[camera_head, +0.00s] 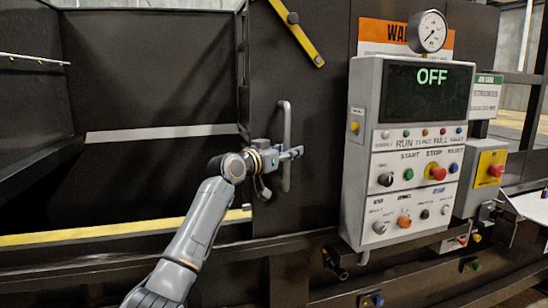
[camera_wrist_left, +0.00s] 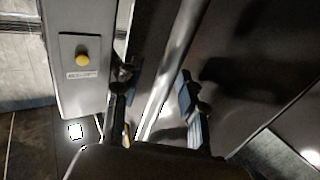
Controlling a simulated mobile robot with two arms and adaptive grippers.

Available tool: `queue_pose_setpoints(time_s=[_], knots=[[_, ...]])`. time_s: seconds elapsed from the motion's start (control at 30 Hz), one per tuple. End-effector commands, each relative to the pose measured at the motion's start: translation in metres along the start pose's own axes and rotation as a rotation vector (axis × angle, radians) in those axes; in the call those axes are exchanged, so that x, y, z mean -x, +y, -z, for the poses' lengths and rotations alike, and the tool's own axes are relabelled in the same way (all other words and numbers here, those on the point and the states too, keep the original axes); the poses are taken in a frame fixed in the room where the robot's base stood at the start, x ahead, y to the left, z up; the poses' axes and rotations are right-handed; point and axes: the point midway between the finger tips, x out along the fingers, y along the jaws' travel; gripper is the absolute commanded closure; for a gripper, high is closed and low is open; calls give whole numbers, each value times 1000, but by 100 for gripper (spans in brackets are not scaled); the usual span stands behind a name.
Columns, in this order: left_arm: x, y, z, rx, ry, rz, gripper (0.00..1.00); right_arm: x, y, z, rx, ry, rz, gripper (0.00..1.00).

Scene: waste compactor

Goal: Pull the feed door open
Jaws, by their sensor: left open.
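The feed door appears as a dark panel (camera_head: 310,110) left of the control box, with a vertical grey bar handle (camera_head: 287,115). My left gripper (camera_head: 290,155) reaches in from the left at the handle's middle height, its fingers pointing right. In the left wrist view the handle (camera_wrist_left: 170,75) runs slantwise between the two spread fingers of my left gripper (camera_wrist_left: 155,95). The gripper is open around the handle; whether a finger touches it I cannot tell. My right gripper is in neither view.
The control box (camera_head: 358,225) with a screen reading OFF stands right of the handle; its side with a yellow button (camera_wrist_left: 82,57) shows in the left wrist view. A gauge (camera_head: 427,32) sits above. A dark open bay with a yellow-edged sill (camera_head: 100,233) lies left.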

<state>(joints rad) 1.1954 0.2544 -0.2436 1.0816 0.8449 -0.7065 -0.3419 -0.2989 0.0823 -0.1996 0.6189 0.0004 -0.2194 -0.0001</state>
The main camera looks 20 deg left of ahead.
Motion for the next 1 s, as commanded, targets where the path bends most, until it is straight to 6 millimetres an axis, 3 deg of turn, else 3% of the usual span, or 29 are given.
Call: queue_pose_setpoints(time_s=[0.6,1.0], knots=[[98,4,-2,-2,-4,-2,60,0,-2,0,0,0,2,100],[109,5,-2,0,-5,-3,60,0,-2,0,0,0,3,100]])
